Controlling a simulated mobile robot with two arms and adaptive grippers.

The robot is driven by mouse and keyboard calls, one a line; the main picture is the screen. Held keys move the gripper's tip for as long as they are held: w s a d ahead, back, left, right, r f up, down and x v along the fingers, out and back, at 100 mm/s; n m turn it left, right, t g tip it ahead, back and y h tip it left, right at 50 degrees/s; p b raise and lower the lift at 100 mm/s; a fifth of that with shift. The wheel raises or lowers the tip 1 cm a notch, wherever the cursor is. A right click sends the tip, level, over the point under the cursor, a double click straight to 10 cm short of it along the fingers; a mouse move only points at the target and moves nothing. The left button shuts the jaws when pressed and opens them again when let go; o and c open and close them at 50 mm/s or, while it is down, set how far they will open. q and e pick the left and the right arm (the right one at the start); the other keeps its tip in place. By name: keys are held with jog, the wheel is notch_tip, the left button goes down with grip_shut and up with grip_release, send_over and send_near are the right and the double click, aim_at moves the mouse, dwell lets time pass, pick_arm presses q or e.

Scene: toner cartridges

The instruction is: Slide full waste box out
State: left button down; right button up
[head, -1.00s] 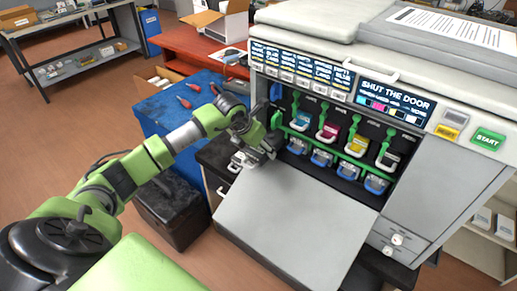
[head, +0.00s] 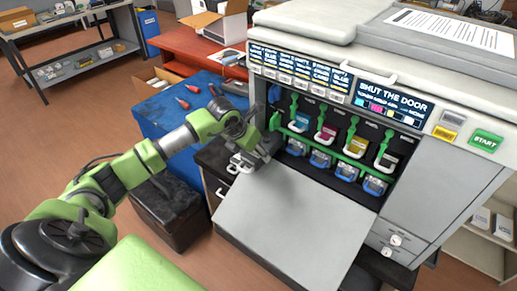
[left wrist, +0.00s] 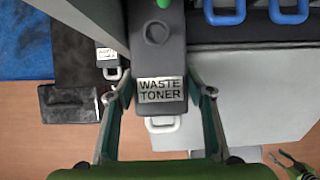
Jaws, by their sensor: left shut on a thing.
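The waste box is a dark grey block with a round cap, a "WASTE TONER" label and a white handle. In the left wrist view the waste box (left wrist: 158,62) lies between the fingers of my left gripper (left wrist: 160,95), which is shut on its sides. Its far end reaches the dark opening of the printer. In the head view my left gripper (head: 262,152) is at the left end of the printer's open bay and mostly hides the box. What seems to be my right gripper (left wrist: 277,155) shows small at the lower right of the wrist view, its fingers apart.
The lowered printer door (head: 295,205) spreads out to the right of the gripper. Green levers and colour cartridges (head: 325,133) fill the bay. Another labelled box with a white handle (left wrist: 111,73) stands on a dark surface to the left. A blue cabinet (head: 170,110) is behind.

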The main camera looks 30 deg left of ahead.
aim_at(241, 170)
pick_arm(q)
jog(key=shift+s+a+r, duration=0.1)
jog(key=shift+s+a, duration=0.05)
jog(key=shift+s, duration=1.65)
jog(key=shift+s+a+r, duration=0.1)
jog(key=shift+s, duration=1.65)
jog(key=shift+s+a+r, duration=0.1)
jog(key=shift+s+r, duration=0.25)
jog(key=shift+s, duration=0.5)
jog(key=shift+s+a+r, duration=0.1)
jog(key=shift+s+r, duration=0.2)
jog(key=shift+s, duration=0.5)
jog(key=shift+s+r, duration=0.35)
jog(key=shift+s, duration=0.5)
